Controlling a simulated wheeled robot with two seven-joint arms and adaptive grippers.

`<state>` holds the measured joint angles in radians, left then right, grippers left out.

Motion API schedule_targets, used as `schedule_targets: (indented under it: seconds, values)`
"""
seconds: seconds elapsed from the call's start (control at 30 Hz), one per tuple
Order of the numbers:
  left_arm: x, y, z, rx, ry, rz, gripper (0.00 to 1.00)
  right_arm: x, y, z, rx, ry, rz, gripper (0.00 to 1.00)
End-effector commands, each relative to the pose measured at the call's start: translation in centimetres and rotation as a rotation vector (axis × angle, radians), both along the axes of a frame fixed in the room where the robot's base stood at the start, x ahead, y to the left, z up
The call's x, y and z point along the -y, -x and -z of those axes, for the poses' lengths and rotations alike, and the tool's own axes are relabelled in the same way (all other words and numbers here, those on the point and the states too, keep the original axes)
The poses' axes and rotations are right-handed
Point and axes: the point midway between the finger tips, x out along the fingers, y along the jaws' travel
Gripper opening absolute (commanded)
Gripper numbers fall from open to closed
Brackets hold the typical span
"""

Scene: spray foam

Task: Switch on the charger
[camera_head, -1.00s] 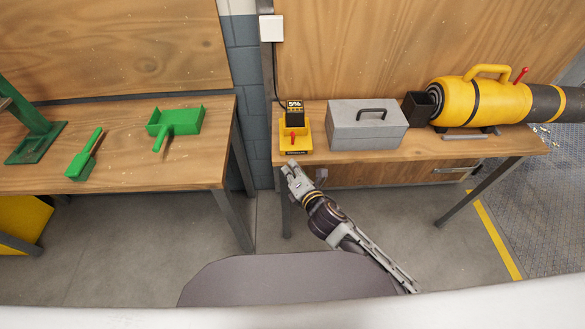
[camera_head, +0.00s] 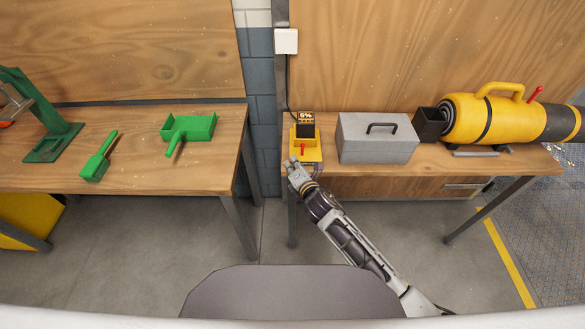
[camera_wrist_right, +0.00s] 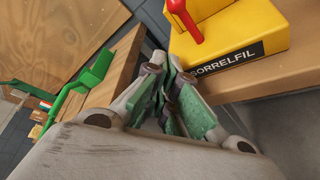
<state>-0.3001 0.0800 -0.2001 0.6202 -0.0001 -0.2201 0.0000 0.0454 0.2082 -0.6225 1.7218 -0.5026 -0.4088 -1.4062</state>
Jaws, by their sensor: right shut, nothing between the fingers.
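The yellow charger (camera_head: 306,155) stands on the left end of the right workbench, with a small dark display reading about 5% on top and a red lever (camera_head: 303,149) at its front. In the right wrist view the charger (camera_wrist_right: 235,38) is at upper right, its label facing me, and the red lever (camera_wrist_right: 185,20) is partly cut off by the top edge. My right gripper (camera_head: 292,163) is shut and empty. It is just in front of the charger at the bench's front edge and appears apart from the lever. My left gripper is not in view.
A grey toolbox (camera_head: 377,145), a black box (camera_head: 429,124) and a yellow cylindrical machine (camera_head: 505,120) stand right of the charger. A green dustpan (camera_head: 188,129) and brush (camera_head: 97,163) lie on the left bench (camera_head: 130,177). A gap separates the benches.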

Motion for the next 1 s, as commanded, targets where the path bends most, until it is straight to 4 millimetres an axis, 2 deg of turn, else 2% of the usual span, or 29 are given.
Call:
schedule_targets:
  seconds: [0.1,0.3,1.0]
  values:
    - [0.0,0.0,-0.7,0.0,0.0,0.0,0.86,0.9,-0.8,-0.9,0.002,0.002,0.0,0.0]
    - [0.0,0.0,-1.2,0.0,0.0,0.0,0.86,1.8,-1.7,-1.4,0.001,0.001,0.001,0.0]
    - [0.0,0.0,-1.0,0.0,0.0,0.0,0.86,2.1,-1.9,-1.5,0.001,-0.022,0.001,0.0]
